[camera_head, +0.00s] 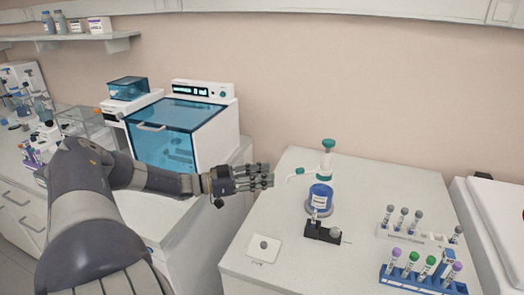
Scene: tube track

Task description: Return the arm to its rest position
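My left arm comes in from the lower left and reaches right across the gap between the benches. Its gripper (268,176) is above the left edge of the white bench (240,250), pointing right. The fingers are dark and seen from the side, and I cannot make out whether they are parted. No object shows between them. My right gripper is not in view.
A blue-lidded container (321,197) and a green-topped dispenser bottle (327,160) stand right of the gripper. A small black device (322,232), a flat white plate (264,249) and tube racks (422,277) are nearer. A blue-windowed machine (222,125) stands behind the arm.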

